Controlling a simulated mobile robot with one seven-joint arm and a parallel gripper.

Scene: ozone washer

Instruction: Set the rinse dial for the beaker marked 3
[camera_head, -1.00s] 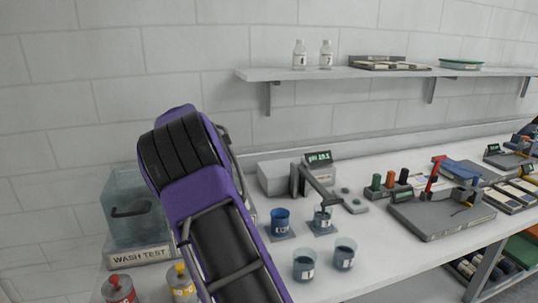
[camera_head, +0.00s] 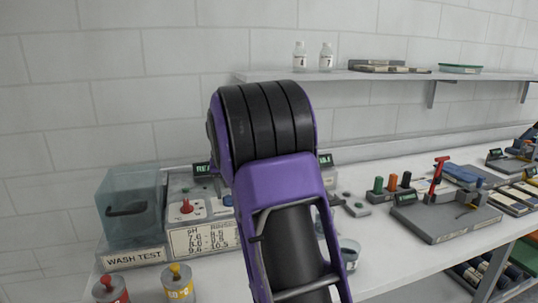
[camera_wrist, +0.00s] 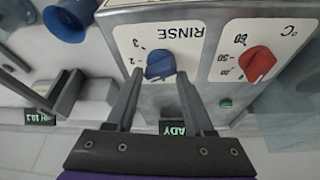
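The blue rinse dial (camera_wrist: 160,66) sits on the white RINSE plate of the washer in the wrist view, which appears upside down. The numbers 2 and 3 show beside the dial; its exact pointer setting is unclear. My gripper (camera_wrist: 161,76) is open, its fingertips on either side of the dial; I cannot tell whether they touch it. In the head view the washer (camera_head: 178,189) carries a pH and rinse chart (camera_head: 205,239). My arm hides my gripper and most of the beakers there. One beaker (camera_head: 349,254) shows partly; its mark is unreadable.
A red °C dial (camera_wrist: 257,64) sits beside the rinse dial. A clear wash test tank (camera_head: 130,208) stands left of the washer.

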